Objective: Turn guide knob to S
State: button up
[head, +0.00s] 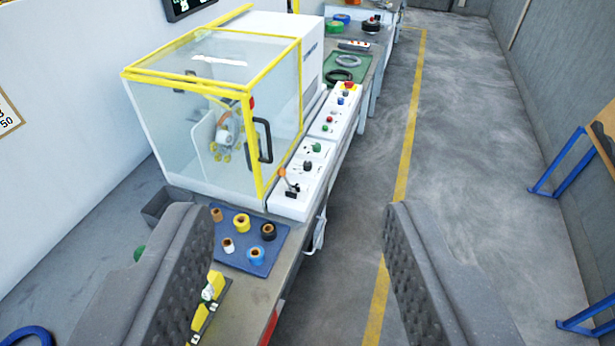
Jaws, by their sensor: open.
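A white control panel (296,203) runs along the front of the wrapping machine. On its near part sit a black knob (307,166), a green knob (317,147) and a lever with an orange tip (291,187). The labels are too small to read, so I cannot tell which one is the guide knob or where it points. My gripper (298,232) is open and empty, its two padded fingers wide apart in the foreground. It is apart from the panel, which shows beyond and between the fingers.
The machine's clear guard with a yellow frame (278,37) looks closed. A blue mat (233,258) with several tape rolls lies on the bench.

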aim_at(306, 165)
jog(key=k, duration=1.3)
jog(key=z, duration=0.4)
jog(key=i, duration=0.95)
jog(key=z, duration=0.4)
jog(key=i, duration=1.3)
jog(key=u, duration=0.7)
jog(key=i, duration=0.95)
jog(key=u, duration=0.6)
